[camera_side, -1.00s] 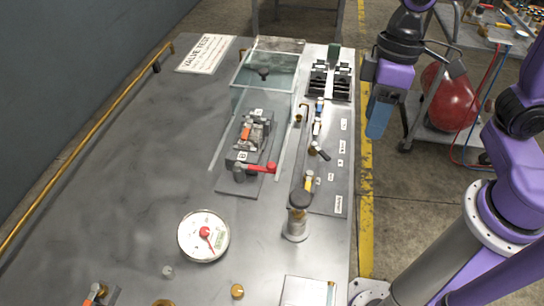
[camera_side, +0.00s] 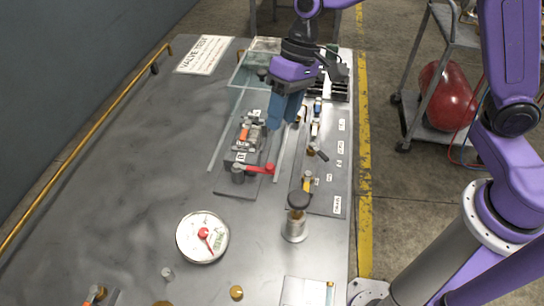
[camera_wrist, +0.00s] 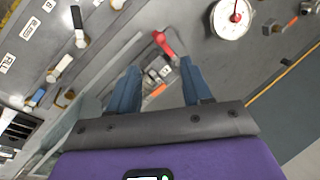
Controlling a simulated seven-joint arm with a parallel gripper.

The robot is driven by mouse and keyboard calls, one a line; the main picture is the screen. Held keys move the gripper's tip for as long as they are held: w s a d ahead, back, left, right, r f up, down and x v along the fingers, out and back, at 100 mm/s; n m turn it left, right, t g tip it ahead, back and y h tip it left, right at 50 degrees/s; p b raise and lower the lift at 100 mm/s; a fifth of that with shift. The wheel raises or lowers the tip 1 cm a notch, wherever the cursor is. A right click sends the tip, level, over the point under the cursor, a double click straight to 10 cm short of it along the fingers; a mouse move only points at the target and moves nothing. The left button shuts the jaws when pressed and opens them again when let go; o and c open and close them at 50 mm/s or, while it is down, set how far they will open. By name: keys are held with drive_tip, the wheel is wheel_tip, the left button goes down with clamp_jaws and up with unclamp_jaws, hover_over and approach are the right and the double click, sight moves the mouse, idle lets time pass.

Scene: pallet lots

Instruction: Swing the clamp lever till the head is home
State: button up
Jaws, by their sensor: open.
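The clamp lever (camera_side: 258,168) has a red arm ending in a red knob and reaches right from a grey pivot post near label B. It also shows in the wrist view (camera_wrist: 164,44), just beyond my fingertips. The clamp fixture (camera_side: 250,135) is a dark plate with metal blocks and an orange part. I cannot make out the clamp head or its seating. My gripper (camera_side: 283,122) is above the right side of the fixture, pointing down, apart from the lever. In the wrist view, its blue fingers (camera_wrist: 160,82) are spread and empty, with the metal blocks between them.
A clear guard (camera_side: 255,70) stands behind the fixture. A dial gauge (camera_side: 203,237) lies in front. The table's left side is clear.

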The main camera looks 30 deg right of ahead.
sight(271, 164)
drive_tip(key=x, duration=1.1)
drive_tip(key=shift+f, duration=0.15)
